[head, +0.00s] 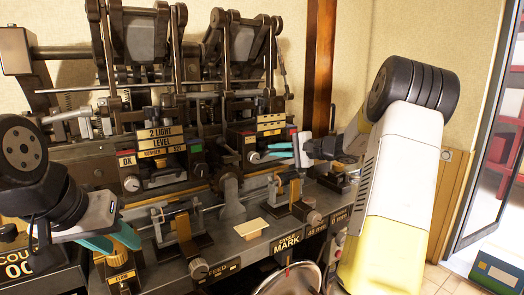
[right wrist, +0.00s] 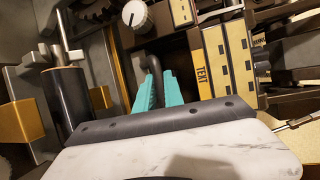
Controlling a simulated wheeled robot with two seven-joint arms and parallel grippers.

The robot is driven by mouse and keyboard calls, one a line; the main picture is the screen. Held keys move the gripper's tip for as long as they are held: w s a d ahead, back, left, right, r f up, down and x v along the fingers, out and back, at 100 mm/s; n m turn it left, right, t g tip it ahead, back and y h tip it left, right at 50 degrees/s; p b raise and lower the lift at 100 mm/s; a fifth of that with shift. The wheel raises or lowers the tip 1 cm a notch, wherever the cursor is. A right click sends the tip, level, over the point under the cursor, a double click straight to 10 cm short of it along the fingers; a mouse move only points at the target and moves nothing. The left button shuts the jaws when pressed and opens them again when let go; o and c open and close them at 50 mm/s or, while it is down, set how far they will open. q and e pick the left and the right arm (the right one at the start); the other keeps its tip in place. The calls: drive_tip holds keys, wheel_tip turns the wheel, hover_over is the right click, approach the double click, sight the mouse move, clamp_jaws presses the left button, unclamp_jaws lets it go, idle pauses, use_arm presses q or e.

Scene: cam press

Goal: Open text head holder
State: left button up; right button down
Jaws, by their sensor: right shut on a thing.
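My right gripper (head: 280,150) reaches in from the right to the front of the right-hand press unit. In the right wrist view, its teal fingers (right wrist: 155,92) are shut on a dark curved handle (right wrist: 153,66) that stands up between them. Just right of the fingers there is a tan block marked TEXT (right wrist: 201,75). In the head view a stack of tan blocks (head: 271,122) sits above the right gripper; its lettering is too small to read. My left gripper (head: 118,240) is at the lower left beside a brass knob (head: 125,236), its teal fingers apart.
A round dish (head: 290,279) is at the bottom edge. A dark cylinder (right wrist: 66,95) stands left of the right gripper.

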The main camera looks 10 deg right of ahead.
drive_tip(key=s+d, duration=0.4)
drive_tip(key=s, duration=0.7)
drive_tip(key=c, duration=1.5)
unclamp_jaws()
drive_tip(key=shift+o, duration=0.2)
drive_tip(key=shift+s, duration=0.1)
drive_tip(key=v, duration=0.7)
drive_tip(key=shift+s+d, duration=0.25)
drive_tip(key=shift+a, duration=0.15)
